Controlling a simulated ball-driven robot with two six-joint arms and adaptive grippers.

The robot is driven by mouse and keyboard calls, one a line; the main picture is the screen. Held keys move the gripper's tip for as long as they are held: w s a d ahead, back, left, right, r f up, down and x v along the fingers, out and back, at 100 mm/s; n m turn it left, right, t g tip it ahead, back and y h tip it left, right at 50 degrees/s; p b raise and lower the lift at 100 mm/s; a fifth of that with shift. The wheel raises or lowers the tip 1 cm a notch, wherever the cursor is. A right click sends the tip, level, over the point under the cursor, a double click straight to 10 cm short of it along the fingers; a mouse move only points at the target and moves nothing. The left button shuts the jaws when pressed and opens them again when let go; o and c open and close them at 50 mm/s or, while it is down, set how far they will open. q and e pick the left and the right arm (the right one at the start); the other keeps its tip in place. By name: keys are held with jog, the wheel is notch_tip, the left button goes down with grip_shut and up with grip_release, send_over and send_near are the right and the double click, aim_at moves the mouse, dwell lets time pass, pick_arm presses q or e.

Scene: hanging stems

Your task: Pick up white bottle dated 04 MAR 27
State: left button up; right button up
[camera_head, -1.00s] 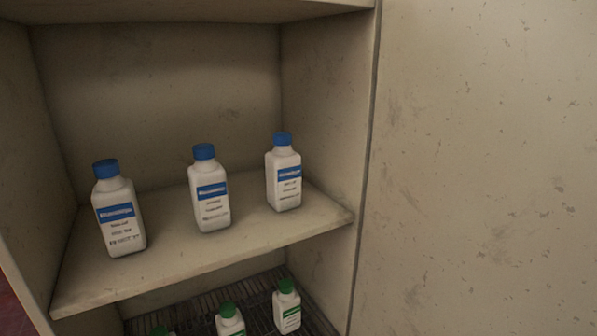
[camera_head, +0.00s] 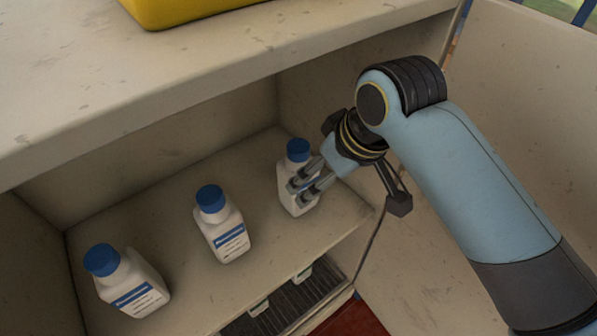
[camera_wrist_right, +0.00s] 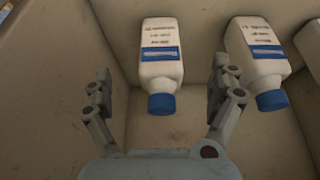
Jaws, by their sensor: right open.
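Three white bottles with blue caps and blue-banded labels stand upright in a row on the shelf in the head view: a left one (camera_head: 133,283), a middle one (camera_head: 222,230) and a right one (camera_head: 297,151). The dates are too small to read. My right gripper (camera_head: 302,190) is open at the right bottle, its fingers covering part of it. In the wrist view, upside down, that bottle (camera_wrist_right: 161,65) lies between the open fingers (camera_wrist_right: 161,85), with gaps at both sides of its cap. The middle bottle (camera_wrist_right: 258,50) is beside it. My left gripper is out of view.
The shelf (camera_head: 180,215) has side walls and a thick board (camera_head: 110,85) above, with a yellow container (camera_head: 185,10) on top. A wire rack (camera_head: 285,310) with white bottles is below. The cabinet wall is close to the right of the right bottle.

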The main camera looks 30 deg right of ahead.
aim_at(299, 159)
jog(key=w, duration=0.2)
jog(key=w+f+p, duration=0.1)
jog(key=w, duration=0.1)
jog(key=w+a, duration=0.1)
jog(key=w, duration=0.2)
jog(key=shift+f, duration=0.4)
jog(key=shift+w+f+p, duration=0.1)
jog(key=shift+f+p, duration=0.2)
jog(key=shift+f, duration=0.2)
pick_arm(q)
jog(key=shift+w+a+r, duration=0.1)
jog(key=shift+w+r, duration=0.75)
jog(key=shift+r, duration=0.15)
pick_arm(e)
jog(key=c, duration=1.8)
